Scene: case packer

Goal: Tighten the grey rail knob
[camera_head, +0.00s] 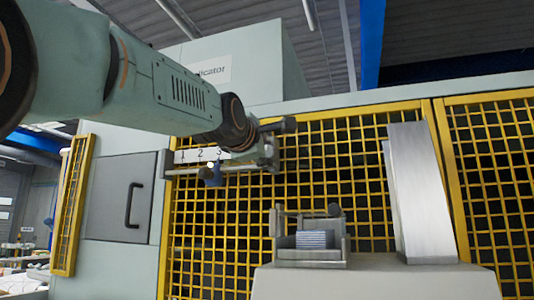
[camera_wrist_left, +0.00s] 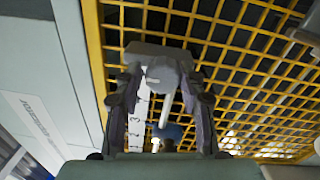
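The grey rail knob (camera_wrist_left: 163,72) shows in the left wrist view, with a pale rod below it. It sits between the tips of my left gripper (camera_wrist_left: 162,88), whose fingers stand wide apart on either side. I cannot tell whether they touch it. In the head view my left gripper (camera_head: 266,153) is at the right end of the rail (camera_head: 240,167) and partly hides that end. A white scale (camera_head: 196,155) marked 1, 2, 3 runs along the rail. A blue knob (camera_head: 213,174) hangs below it and shows in the wrist view too (camera_wrist_left: 170,132). My right gripper is not in view.
A yellow mesh guard (camera_head: 370,150) stands behind the rail. Lower right, a grey fixture (camera_head: 308,254) holding a striped stack (camera_head: 314,239) sits on a pale ledge (camera_head: 375,282), beside a tall metal chute (camera_head: 420,190). A grey door (camera_head: 115,198) is at left.

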